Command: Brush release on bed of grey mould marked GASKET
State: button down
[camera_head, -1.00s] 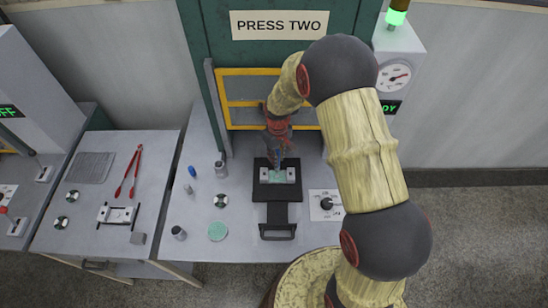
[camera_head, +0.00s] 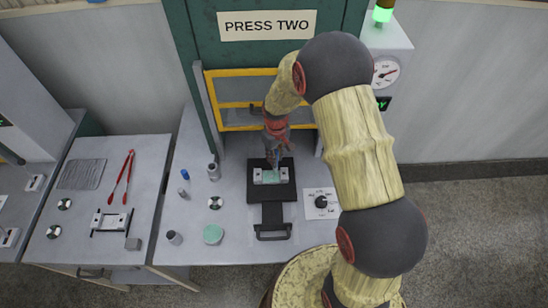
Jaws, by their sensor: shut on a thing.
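A small grey mould (camera_head: 257,178) with a pale green bed lies on a black carrier plate (camera_head: 283,190) in front of the press. Any marking on the mould is too small to read. My gripper (camera_head: 275,160) points down from above at the mould's far side. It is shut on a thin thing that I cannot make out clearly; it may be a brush. Its lower end is over or on the green bed, and I cannot tell whether it touches. The gripper hides part of the mould.
The press, labelled PRESS TWO (camera_head: 267,25), has a yellow guard (camera_head: 227,87) behind my gripper. Red tongs (camera_head: 122,178) lie on the left table.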

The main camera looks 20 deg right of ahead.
jog(key=shift+w+a, duration=0.25)
jog(key=shift+a, duration=0.65)
jog(key=shift+w+a, duration=0.3)
jog(key=shift+a, duration=0.6)
jog(key=shift+d, duration=0.1)
jog(key=shift+s+d, duration=0.3)
jog(key=shift+d, duration=0.5)
jog(key=shift+d, duration=0.1)
jog(key=shift+s+d, duration=0.35)
jog(key=shift+d, duration=0.45)
